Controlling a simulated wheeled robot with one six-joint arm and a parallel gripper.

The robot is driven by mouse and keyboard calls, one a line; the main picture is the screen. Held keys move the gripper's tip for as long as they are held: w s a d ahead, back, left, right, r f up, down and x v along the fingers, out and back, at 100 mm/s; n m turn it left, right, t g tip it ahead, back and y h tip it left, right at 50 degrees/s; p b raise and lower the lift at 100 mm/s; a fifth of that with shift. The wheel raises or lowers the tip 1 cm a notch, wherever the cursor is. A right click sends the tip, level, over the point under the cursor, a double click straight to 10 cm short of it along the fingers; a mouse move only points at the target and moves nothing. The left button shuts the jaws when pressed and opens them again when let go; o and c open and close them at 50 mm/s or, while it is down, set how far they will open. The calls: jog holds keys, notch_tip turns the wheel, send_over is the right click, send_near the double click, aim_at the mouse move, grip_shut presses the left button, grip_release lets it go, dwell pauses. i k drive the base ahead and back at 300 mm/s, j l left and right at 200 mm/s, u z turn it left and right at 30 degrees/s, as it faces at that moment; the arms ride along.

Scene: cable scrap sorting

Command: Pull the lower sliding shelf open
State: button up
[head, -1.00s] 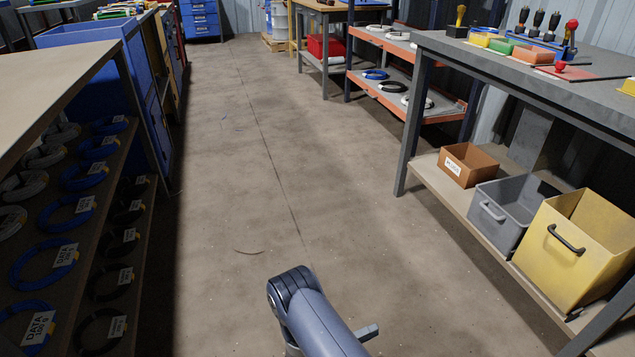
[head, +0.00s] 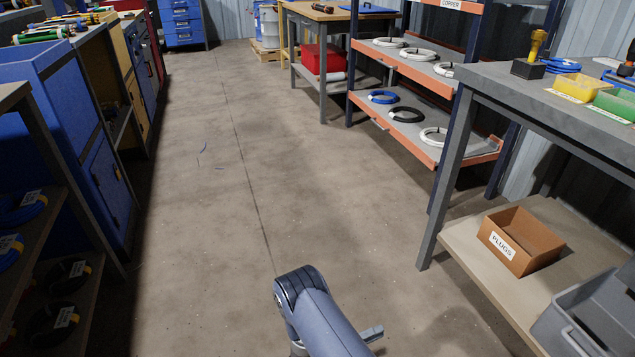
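An orange-edged rack with dark blue posts stands at the upper right in the head view. Its lower shelf (head: 455,148) holds a blue coil (head: 383,97), a black coil (head: 406,114) and a white coil (head: 434,136). I cannot tell whether this shelf is slid out at all. The shelf above it (head: 437,85) holds several white coils. My own arm shows at the bottom centre, well apart from the rack. My gripper is not in view.
A grey workbench (head: 500,80) stands at right, with a brown PLUGS box (head: 520,240) and a grey bin (head: 590,320) on its low shelf. Blue cabinets (head: 105,185) and a coil rack line the left. The floor aisle (head: 205,190) between is clear apart from small scraps.

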aim_at(407, 134)
jog(key=i, duration=0.85)
jog(key=i+z, duration=0.1)
jog(key=i, duration=0.75)
jog(key=i+j, duration=0.15)
jog(key=i, duration=0.7)
jog(key=i+j, duration=0.1)
jog(key=i, duration=0.75)
jog(key=i+j+z, duration=0.1)
jog(key=i+z, duration=0.2)
jog(key=i, duration=0.2)
jog(key=i+j+z, duration=0.2)
jog(key=i+z, duration=0.15)
jog(key=i, duration=0.1)
